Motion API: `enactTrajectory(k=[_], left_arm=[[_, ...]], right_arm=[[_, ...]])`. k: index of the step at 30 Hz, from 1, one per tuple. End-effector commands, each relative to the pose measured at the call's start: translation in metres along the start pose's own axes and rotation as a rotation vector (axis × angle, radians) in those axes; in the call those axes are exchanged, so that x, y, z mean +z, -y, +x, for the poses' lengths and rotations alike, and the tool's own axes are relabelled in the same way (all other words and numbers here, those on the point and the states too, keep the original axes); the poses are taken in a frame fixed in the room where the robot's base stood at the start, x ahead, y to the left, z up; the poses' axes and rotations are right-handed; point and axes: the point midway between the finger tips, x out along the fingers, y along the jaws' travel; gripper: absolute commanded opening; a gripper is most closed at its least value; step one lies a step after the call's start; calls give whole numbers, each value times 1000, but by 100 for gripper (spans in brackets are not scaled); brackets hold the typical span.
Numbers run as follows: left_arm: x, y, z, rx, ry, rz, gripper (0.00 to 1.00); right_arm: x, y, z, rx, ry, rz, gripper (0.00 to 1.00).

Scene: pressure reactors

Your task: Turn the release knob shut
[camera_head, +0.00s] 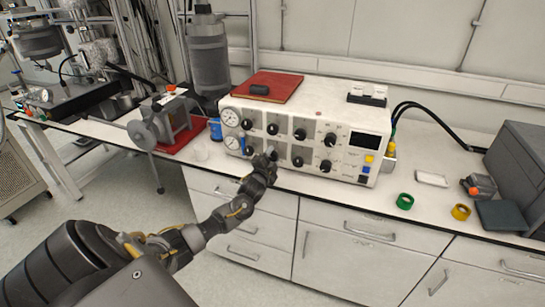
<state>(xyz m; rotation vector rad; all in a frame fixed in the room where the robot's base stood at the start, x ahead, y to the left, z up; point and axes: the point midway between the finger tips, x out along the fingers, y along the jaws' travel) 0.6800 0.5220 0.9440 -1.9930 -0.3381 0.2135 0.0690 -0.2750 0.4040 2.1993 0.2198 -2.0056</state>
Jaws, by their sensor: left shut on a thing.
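A white control box (312,120) with several black knobs, two round gauges and a dark display stands on the bench. My left gripper (268,157) is at the lower row of its front panel, left of the middle. It is shut on a knob there, which the gripper mostly hides. Which label this knob bears cannot be read. Other black knobs show beside it, such as one at the lower right (326,166). My right gripper is not in view.
A red plate with a dark object (260,90) lies on the box. A green ring (404,201) and a yellow ring (461,211) lie on the bench at right. A motor-like device (165,123) stands at left. Bare worktop (345,196) lies before the box.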

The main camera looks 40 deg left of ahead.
Motion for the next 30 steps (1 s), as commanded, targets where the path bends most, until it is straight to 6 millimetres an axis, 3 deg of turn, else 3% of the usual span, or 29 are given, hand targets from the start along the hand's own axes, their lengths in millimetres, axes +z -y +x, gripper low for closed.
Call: enactTrajectory(k=[18, 30], left_arm=[[-1, 1, 0, 0, -2, 580, 17], [-1, 0, 0, 1, -2, 843, 17]], right_arm=[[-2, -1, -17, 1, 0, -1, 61], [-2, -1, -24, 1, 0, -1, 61]])
